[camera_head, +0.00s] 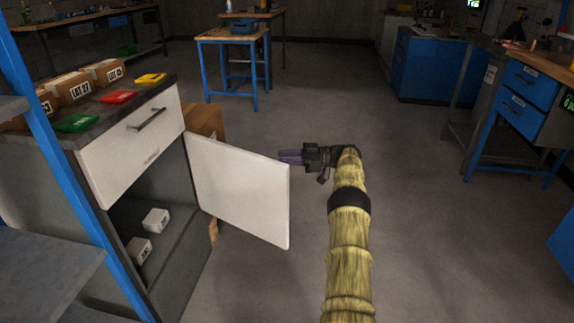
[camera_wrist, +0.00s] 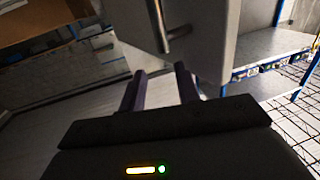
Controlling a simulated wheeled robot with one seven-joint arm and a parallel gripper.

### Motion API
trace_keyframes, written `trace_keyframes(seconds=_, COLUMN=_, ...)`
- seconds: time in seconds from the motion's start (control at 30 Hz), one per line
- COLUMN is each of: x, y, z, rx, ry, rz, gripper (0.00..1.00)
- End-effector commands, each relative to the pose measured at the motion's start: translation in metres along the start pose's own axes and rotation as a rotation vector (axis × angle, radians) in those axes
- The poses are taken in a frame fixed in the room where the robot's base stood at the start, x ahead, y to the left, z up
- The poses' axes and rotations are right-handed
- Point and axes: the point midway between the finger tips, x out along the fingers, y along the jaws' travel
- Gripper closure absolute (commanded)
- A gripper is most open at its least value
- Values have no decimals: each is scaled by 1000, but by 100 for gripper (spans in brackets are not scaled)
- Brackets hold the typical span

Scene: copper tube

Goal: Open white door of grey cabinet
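The white door (camera_head: 240,188) of the grey cabinet (camera_head: 42,195) stands swung open to the right. Its inner face shows in the head view, and shelf space is exposed behind it. In the wrist view the door (camera_wrist: 215,35) is at the top, with a metal bar handle (camera_wrist: 158,22) on its outer face. My gripper (camera_head: 282,157) is at the door's free upper corner. In the wrist view the two dark fingers (camera_wrist: 160,72) are apart with nothing between them, just below the handle's end. I cannot tell whether they touch the door.
The drawer (camera_head: 130,140) above is shut. Boxes and coloured trays (camera_head: 118,97) sit on the cabinet top, and small white boxes (camera_head: 155,220) lie inside. A blue rack post (camera_head: 75,165) stands at the left. The floor (camera_head: 410,210) to the right is clear.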

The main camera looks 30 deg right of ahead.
Motion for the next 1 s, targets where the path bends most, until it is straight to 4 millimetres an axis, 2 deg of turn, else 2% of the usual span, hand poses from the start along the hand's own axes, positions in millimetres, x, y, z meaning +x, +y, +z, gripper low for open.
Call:
trace_keyframes(seconds=0.03, x=1, y=0, z=-14, rx=-1, ry=0, rz=-1, gripper=68)
trace_keyframes(seconds=0.2, x=1, y=0, z=-35, rx=-1, ry=0, rz=-1, gripper=68)
trace_keyframes(seconds=0.53, x=1, y=0, z=-38, rx=0, ry=0, rz=-1, gripper=68)
trace_keyframes(seconds=0.57, x=2, y=0, z=-38, rx=0, ry=1, rz=-1, gripper=70)
trace_keyframes(seconds=0.7, x=6, y=3, z=-43, rx=-8, ry=10, rz=14, gripper=97)
trace_keyframes(seconds=0.73, x=8, y=6, z=-47, rx=-14, ry=16, rz=25, gripper=100)
trace_keyframes(seconds=0.87, x=24, y=21, z=-73, rx=-51, ry=60, rz=120, gripper=100)
trace_keyframes(seconds=1.0, x=47, y=47, z=-116, rx=-99, ry=124, rz=313, gripper=100)
